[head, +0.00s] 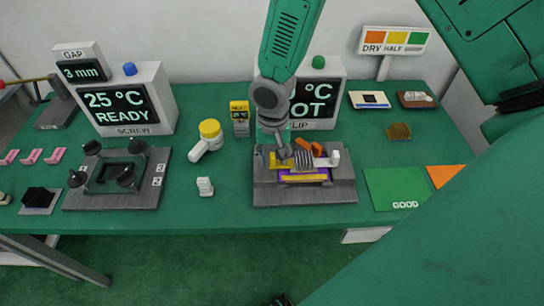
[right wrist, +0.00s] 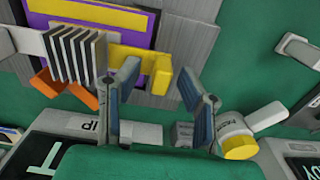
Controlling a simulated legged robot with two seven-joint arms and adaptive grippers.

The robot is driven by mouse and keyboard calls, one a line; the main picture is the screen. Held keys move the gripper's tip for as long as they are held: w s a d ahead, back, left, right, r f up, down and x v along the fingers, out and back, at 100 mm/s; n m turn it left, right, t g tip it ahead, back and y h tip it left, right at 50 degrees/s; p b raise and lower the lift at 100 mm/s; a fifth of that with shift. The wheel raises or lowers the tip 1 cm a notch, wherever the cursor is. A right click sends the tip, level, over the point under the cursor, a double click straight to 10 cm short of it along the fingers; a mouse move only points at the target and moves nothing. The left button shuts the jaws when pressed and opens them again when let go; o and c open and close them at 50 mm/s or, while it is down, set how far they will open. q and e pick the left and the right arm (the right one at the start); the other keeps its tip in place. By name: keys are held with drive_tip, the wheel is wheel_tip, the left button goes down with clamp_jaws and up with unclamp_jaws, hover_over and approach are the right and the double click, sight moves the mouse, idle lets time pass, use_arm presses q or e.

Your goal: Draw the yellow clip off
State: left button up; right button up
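The yellow clip (right wrist: 137,62) is a flat bar with a bent-up end, beside a grey finned heat sink (right wrist: 76,52) on a purple board (right wrist: 160,40). In the head view the clip (head: 273,161) shows at the left of the heat sink (head: 303,160), partly behind my gripper. My right gripper (right wrist: 160,95) is open and empty in the right wrist view. The clip's bent end shows between the fingers, nearer one finger; I cannot tell its depth. In the head view the gripper (head: 283,150) points down over the fixture (head: 262,196). My left gripper is not in view.
Two orange levers (head: 310,147) stand behind the heat sink. A yellow-capped white tool (head: 208,136) and a small yellow-topped box (head: 240,117) are to the left. A temperature display (head: 328,92) stands close behind. A green GOOD mat (head: 396,188) lies clear at right.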

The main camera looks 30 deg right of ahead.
drive_tip(key=shift+f, duration=0.3)
clamp_jaws()
drive_tip(key=shift+w+a+p, duration=0.15)
drive_tip(key=shift+w+a, duration=0.3)
drive_tip(key=shift+a, duration=0.3)
drive_tip(key=shift+w+a+p, duration=0.1)
drive_tip(key=shift+w+a, duration=0.4)
drive_tip(key=shift+a, duration=0.3)
drive_tip(key=shift+w+a+p, duration=0.15)
drive_tip(key=shift+w+a, duration=0.3)
drive_tip(key=shift+a, duration=0.3)
drive_tip(key=shift+d, duration=0.1)
unclamp_jaws()
